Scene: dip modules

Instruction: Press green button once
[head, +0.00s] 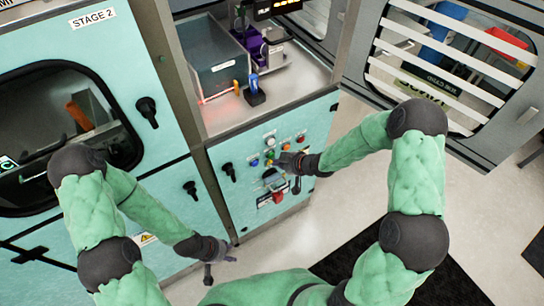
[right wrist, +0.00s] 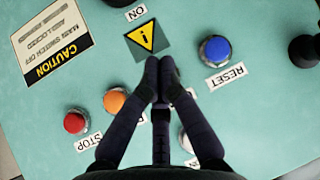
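The teal control panel (head: 235,200) carries several buttons. A blue button (head: 254,162), an orange button (head: 285,146) and a red button (head: 300,138) lie in a slanting row. The green button cannot be made out clearly; the gap between blue and orange is covered by my right fingertips in the right wrist view. My right gripper (head: 281,160) is at the panel, and its two fingertips (right wrist: 160,73) are together and hold nothing visible. Whether they touch the panel or a button cannot be told. My left gripper (head: 220,267) hangs open and empty, low and left of the panel.
Close around the right fingertips are a blue reset button (right wrist: 215,50), an orange button (right wrist: 115,100), a red stop button (right wrist: 75,122) and a yellow warning triangle (right wrist: 147,39). An open barred door (head: 450,60) stands right. Clear floor (head: 360,200) lies right of the panel.

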